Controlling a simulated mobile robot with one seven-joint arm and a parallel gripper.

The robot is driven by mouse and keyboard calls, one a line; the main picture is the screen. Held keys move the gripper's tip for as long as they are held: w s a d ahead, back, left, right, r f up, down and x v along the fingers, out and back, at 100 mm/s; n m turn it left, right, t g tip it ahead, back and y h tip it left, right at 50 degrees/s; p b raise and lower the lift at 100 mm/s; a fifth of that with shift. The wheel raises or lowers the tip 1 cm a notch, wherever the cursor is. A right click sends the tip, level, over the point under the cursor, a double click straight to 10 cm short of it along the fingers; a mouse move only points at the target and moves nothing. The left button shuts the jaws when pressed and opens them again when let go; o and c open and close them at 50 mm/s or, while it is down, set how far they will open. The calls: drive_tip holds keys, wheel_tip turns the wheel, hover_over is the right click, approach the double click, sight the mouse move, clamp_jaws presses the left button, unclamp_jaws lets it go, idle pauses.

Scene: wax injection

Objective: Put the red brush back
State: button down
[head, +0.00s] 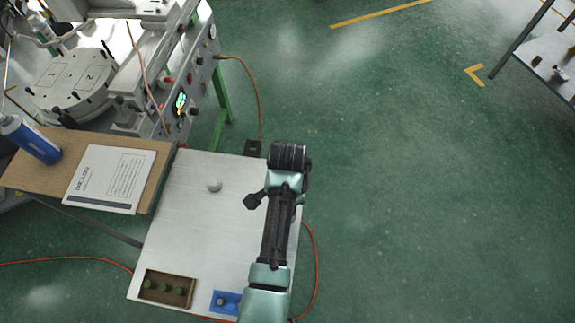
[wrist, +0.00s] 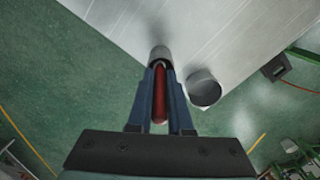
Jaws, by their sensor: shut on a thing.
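In the wrist view, the two blue fingers of my gripper (wrist: 160,99) are shut on the red brush (wrist: 160,110), whose red handle lies between them. A grey cylinder (wrist: 160,54) shows just past the fingertips, in line with the brush. I cannot tell whether the brush is inside it, touching it or only in front of it. An open grey cup (wrist: 203,89) stands to the right of the fingers, near the edge of the pale table (wrist: 220,35). In the head view my arm hides the gripper, the brush and both grey cylinders.
A machine (head: 165,75), a document (head: 110,178) and a blue bottle (head: 32,138) are at left. Open green floor lies right.

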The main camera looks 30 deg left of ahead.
drive_tip(key=shift+w+f, duration=0.1)
drive_tip(key=shift+f, duration=0.1)
drive_tip(key=c, duration=0.8)
unclamp_jaws()
drive_tip(key=shift+r, duration=0.1)
drive_tip(key=shift+c, duration=0.2)
wheel_tip(320, 180, up, 11)
drive_tip(key=shift+b, duration=0.6)
drive_tip(key=shift+r+p, duration=0.7)
drive_tip(key=shift+p, duration=0.1)
